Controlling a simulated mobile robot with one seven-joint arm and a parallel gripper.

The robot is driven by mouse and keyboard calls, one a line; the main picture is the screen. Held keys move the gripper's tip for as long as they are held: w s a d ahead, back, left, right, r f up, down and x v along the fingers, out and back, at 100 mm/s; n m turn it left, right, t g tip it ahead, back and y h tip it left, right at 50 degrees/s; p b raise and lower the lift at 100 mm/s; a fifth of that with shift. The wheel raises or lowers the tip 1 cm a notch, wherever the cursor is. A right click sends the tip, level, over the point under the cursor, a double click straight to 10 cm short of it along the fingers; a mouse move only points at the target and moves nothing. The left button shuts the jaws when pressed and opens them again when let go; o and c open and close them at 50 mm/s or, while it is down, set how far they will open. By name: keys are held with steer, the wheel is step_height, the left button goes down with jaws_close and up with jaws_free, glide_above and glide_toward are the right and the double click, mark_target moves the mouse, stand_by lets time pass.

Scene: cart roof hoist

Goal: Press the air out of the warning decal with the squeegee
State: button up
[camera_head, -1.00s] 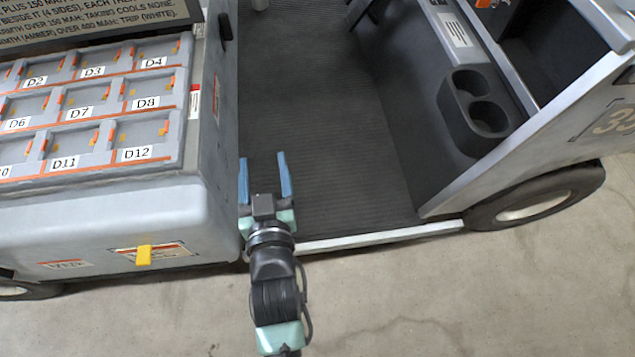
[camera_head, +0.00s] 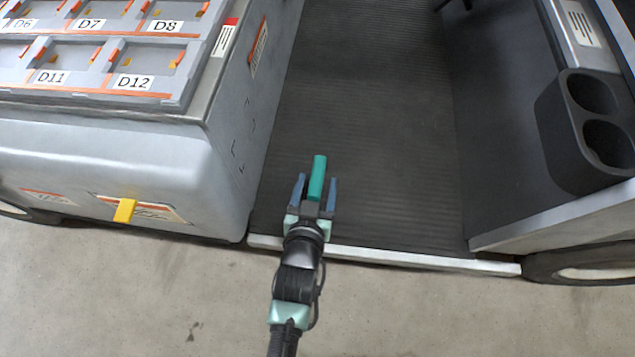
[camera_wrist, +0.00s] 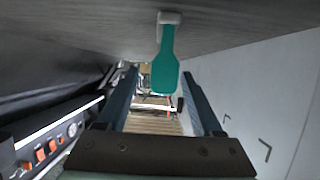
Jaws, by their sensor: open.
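My gripper (camera_head: 316,178) is open over the cart's dark floor mat. A teal paddle-shaped piece (camera_head: 317,175) lies between and beyond its fingertips. In the wrist view this teal piece (camera_wrist: 165,70) has a pale grey block at one end; the fingers stand apart on either side of it. I cannot tell whether it is the squeegee. An orange-and-white warning decal (camera_head: 165,212) is on the cart's front face, to the left of my gripper. A small yellow piece (camera_head: 125,210) sits over that decal and hides part of it.
The grey battery box (camera_head: 100,150) stands left of my gripper, with a second decal (camera_head: 258,47) and dark corner marks on its side. A double cup holder (camera_head: 590,130) is at the right. A pale sill (camera_head: 400,255) edges the mat. The concrete floor in front is clear.

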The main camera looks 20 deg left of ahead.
mark_target(319, 168)
steer(key=b+x, duration=0.3)
steer(key=x, duration=0.1)
steer(key=shift+w+a+b, duration=0.15)
steer(key=shift+w+b, duration=0.15)
steer(key=shift+b, duration=0.1)
steer(key=shift+w+a, duration=0.1)
steer(key=shift+w, duration=0.35)
jaws_close()
